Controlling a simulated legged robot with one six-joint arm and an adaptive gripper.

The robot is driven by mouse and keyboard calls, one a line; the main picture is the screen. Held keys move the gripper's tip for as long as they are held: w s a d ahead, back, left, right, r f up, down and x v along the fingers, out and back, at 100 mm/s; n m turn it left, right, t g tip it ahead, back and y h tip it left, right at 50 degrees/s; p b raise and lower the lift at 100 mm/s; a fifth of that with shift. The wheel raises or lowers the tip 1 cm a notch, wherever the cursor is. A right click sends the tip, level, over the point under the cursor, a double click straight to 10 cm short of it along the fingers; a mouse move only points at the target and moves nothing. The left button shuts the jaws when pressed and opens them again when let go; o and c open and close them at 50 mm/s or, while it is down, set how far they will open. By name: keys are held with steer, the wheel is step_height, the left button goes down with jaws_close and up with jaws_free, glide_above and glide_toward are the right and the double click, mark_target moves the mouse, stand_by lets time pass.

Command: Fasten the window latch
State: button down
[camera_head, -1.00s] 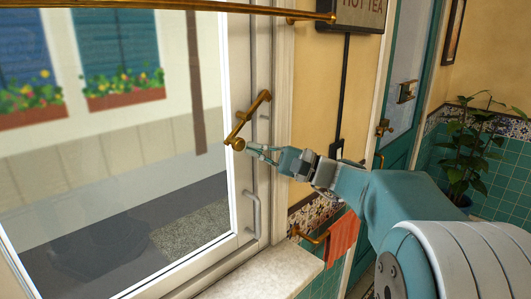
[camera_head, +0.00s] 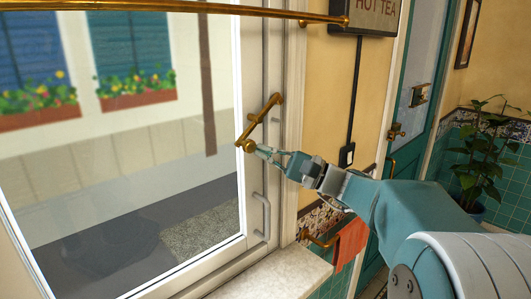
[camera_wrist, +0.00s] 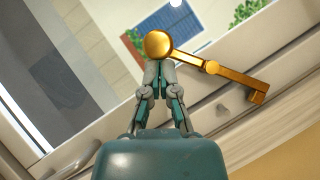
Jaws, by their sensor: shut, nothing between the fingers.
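The brass window latch (camera_head: 264,122) is on the right side of the window frame (camera_head: 257,60). It slants from its upper right end down to a round knob (camera_head: 249,146) at the lower left. My gripper (camera_head: 262,151) is at the knob, just to its right, with its fingers shut. In the wrist view, the knob (camera_wrist: 158,44) is right at the fingertips (camera_wrist: 157,64), and the latch arm (camera_wrist: 222,74) runs off to the right. The fingers look close against the knob, not around it; I cannot tell if they touch. The fingertips are partly hidden behind the knob.
A pale handle (camera_head: 262,216) is on the window frame below the latch. A brass rod (camera_head: 200,8) crosses above. The stone sill (camera_head: 275,276) lies below. An orange towel (camera_head: 350,243) hangs at right, and a plant (camera_head: 484,150) stands by the teal door (camera_head: 437,110).

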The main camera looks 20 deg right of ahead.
steer(key=shift+a+r+m, duration=0.1)
steer(key=shift+m, duration=0.2)
steer(key=m+t, duration=0.1)
steer(key=a+m+t, duration=0.1)
steer(key=m, duration=0.1)
steer(key=s+r+m+t, duration=0.1)
steer(key=m, duration=0.1)
steer(key=shift+a, duration=0.2)
steer(key=shift+a+r, duration=0.25)
steer(key=shift+r, duration=0.2)
steer(key=shift+s+r, duration=0.1)
steer(key=shift+f, duration=0.35)
glide_toward(251, 142)
step_height(251, 142, down, 5)
steer(key=d, duration=0.1)
steer(key=shift+s+d+r, duration=0.1)
steer(key=shift+s+d, duration=0.15)
steer(key=shift+s, duration=0.2)
